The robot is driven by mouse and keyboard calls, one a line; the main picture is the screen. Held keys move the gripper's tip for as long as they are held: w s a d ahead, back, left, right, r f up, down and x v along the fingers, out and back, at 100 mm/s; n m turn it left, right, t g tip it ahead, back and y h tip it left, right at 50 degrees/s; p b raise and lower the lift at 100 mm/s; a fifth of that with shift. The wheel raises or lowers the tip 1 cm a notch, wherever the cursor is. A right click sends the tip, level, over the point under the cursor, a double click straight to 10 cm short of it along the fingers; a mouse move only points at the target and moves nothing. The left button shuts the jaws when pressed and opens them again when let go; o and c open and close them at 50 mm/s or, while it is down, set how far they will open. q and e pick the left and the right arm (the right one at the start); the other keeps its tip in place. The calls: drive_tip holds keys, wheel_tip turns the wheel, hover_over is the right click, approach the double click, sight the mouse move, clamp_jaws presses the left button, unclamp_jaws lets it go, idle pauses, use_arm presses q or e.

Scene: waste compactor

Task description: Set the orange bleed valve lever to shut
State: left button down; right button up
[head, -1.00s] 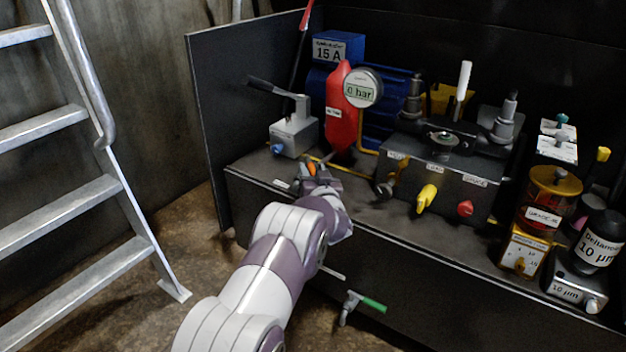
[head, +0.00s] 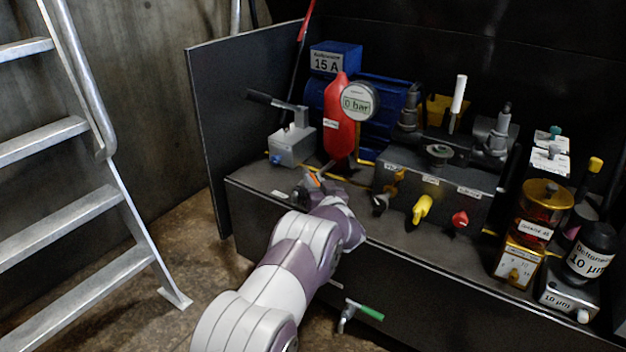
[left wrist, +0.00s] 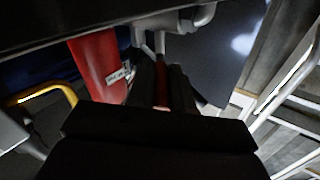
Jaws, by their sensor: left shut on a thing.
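The bleed valve's orange lever (head: 314,180) shows as a small orange patch at my left gripper (head: 313,183), on the bench in front of the red bladder-shaped vessel. My left gripper is shut on the lever and hides most of it. In the left wrist view a dark red-orange bar (left wrist: 161,88) lies between the dark fingers (left wrist: 162,95). The valve's body and the lever's exact angle are mostly hidden. My right gripper is not in view.
A grey hand pump (head: 292,145) stands behind and left of the gripper. The red vessel (head: 338,118) carries a gauge (head: 358,102) reading 0 bar. A valve block (head: 437,180) with yellow and red knobs stands to the right. A ladder (head: 90,165) is at far left.

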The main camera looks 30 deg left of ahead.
use_arm(q)
drive_tip(key=c, duration=1)
unclamp_jaws()
drive_tip(key=shift+c, duration=0.2)
drive_tip(key=shift+d+r, duration=0.1)
drive_tip(key=shift+d, duration=0.05)
drive_tip(key=p+v, duration=0.6)
drive_tip(key=v, duration=0.6)
drive_tip(key=shift+s, duration=0.2)
